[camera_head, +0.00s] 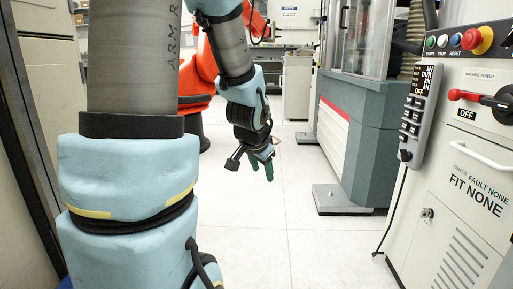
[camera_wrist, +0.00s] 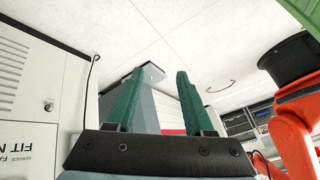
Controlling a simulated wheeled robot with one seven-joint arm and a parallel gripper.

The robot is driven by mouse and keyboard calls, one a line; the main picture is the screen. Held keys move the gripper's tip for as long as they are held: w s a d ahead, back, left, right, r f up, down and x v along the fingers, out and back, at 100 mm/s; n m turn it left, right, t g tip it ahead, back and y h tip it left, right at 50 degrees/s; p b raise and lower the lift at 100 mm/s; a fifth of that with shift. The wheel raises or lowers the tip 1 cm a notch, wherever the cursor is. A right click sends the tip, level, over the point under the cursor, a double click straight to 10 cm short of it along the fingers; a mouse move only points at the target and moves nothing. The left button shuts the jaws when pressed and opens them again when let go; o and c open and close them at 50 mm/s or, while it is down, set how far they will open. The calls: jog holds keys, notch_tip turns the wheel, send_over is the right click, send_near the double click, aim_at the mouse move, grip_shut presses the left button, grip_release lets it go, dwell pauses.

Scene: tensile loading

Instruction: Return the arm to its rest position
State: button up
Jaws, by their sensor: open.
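My arm reaches down from the top of the head view, and my gripper (camera_head: 262,170) hangs over the open floor, pointing down. In the wrist view my gripper (camera_wrist: 158,92) shows two green fingers standing well apart. Nothing is between the fingers, so it is open and empty. The gripper touches nothing that I can see.
A white control cabinet (camera_head: 455,215) with buttons, a red lever and a hanging pendant (camera_head: 420,105) stands at the right. A grey testing machine (camera_head: 375,130) stands behind it. An orange robot arm (camera_wrist: 292,125) is beyond my arm. The white floor (camera_head: 300,250) is clear.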

jog(key=s+a+f+n+g+y, duration=0.1)
jog(key=s+a+f+n+g, duration=0.1)
jog(key=s+a+n+g, duration=0.3)
jog(key=s+a+f+n+y, duration=0.1)
jog(key=s+a+f+n, duration=0.2)
jog(key=s, duration=0.5)
notch_tip(320, 180, up, 36)
jog(key=p, duration=3.5)
jog(key=shift+w+r+p, duration=0.15)
jog(key=shift+p, duration=0.2)
jog(key=shift+a, duration=0.1)
